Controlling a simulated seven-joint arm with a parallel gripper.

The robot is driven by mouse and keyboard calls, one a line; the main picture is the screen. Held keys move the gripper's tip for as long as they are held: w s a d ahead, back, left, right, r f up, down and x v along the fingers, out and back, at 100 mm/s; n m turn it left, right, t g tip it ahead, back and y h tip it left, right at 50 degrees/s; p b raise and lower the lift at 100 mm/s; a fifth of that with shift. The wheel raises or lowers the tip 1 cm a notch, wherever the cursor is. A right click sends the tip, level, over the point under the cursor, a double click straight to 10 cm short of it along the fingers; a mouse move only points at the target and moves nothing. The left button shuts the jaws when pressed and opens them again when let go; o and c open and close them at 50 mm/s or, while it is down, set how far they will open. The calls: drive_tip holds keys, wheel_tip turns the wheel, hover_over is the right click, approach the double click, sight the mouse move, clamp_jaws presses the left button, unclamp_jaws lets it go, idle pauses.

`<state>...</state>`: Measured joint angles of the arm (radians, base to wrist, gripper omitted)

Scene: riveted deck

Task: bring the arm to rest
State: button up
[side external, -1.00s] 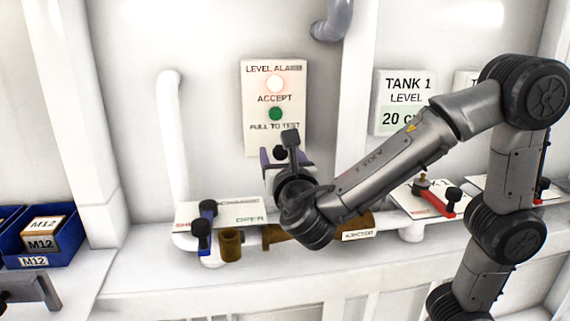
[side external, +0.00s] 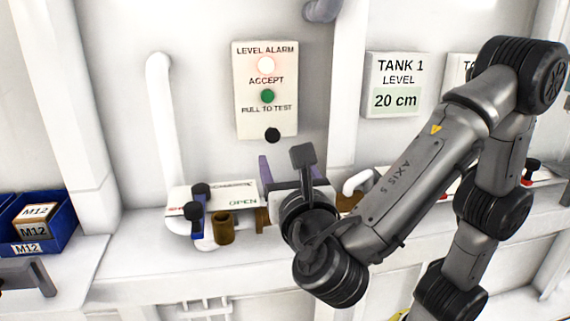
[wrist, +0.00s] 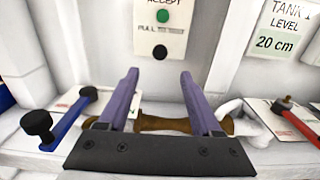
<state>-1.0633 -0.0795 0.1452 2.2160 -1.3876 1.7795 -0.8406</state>
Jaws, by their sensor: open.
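My gripper (wrist: 159,82) is open, with two purple fingers spread apart and nothing between them. In the wrist view the fingers point toward the wall, below the alarm panel. In the side view my gripper (side external: 280,172) is in front of the pipework, below and to the right of the panel, partly hidden by my own wrist. My gripper is apart from the knob.
A blue-handled valve (side external: 197,219) and a brown fitting (side external: 223,228) stand on the ledge at left. A red-handled valve (wrist: 298,122) is at right. A blue bin (side external: 52,238) with M12 boxes sits far left. The TANK 1 sign (side external: 395,85) reads 20 cm.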

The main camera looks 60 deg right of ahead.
drive_tip(key=s+d+f+m+g+y, duration=0.1)
drive_tip(key=s+d+f+m+g, duration=0.15)
drive_tip(key=d, duration=0.25)
drive_tip(key=s+d+f+m+g, duration=0.1)
drive_tip(key=d+f+m+g, duration=0.2)
drive_tip(key=d+m+g, duration=0.15)
drive_tip(key=s+d+f+m+g+y, duration=0.3)
drive_tip(key=s+f+m+y, duration=0.1)
drive_tip(key=s+f+m, duration=0.1)
drive_tip(key=s+a+f+m+t+y, duration=0.1)
drive_tip(key=a+m+y, duration=0.1)
drive_tip(key=m+y, duration=0.2)
drive_tip(key=s+a+f+m+t+y, duration=0.1)
drive_tip(key=s+a+m+y, duration=0.1)
drive_tip(key=m, duration=0.9)
drive_tip(key=shift+s+a+t+y, duration=0.3)
drive_tip(key=shift+a+t+y, duration=0.15)
drive_tip(key=shift+y, duration=0.45)
